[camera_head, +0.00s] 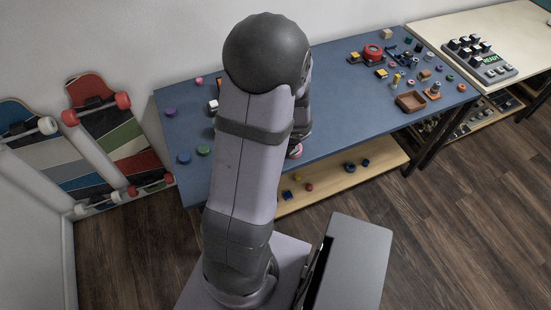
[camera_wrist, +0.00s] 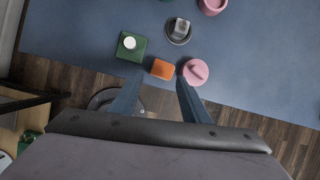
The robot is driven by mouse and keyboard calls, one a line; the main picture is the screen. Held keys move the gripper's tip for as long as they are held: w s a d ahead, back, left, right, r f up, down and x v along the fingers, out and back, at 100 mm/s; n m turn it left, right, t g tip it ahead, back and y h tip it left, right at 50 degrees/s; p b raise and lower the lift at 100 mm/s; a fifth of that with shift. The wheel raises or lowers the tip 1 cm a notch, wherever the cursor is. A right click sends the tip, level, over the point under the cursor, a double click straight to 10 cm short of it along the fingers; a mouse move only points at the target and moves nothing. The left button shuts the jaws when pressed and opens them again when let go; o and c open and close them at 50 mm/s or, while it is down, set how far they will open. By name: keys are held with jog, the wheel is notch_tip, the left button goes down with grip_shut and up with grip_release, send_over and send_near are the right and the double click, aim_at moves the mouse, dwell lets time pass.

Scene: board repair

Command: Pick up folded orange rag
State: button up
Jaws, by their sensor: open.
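A small orange block-like piece (camera_wrist: 162,69), which looks like the folded orange rag, lies near the edge of the blue table in the wrist view. My gripper (camera_wrist: 158,84) is open, with its two blue fingers apart and nothing between them. In the picture the orange piece is just beyond the fingertips, between their lines and a little nearer the right finger. I cannot tell the height of the fingers above the table. In the head view my arm covers this part of the table, and I cannot make out the orange piece or the gripper there.
A green block with a white disc (camera_wrist: 134,52) is left of the orange piece. A pink round piece (camera_wrist: 195,72) is close on its right, by the right fingertip. A dark round dish (camera_wrist: 170,38) holds a grey cube. The blue table (camera_head: 325,125) has free room right of my arm.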

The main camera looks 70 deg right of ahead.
jog(key=shift+w+d+f+m+b, duration=0.2)
jog(key=shift+d+f+m+b, duration=0.3)
jog(key=shift+f, duration=0.65)
jog(key=shift+w+d+f+m+b, duration=0.25)
jog(key=shift+f+b, duration=0.5)
jog(key=shift+f, duration=0.45)
jog(key=shift+w+d+f+m+b, duration=0.15)
jog(key=shift+d+f+m+b, duration=0.4)
jog(key=shift+f, duration=0.6)
jog(key=shift+a, duration=0.1)
jog(key=c, duration=0.7)
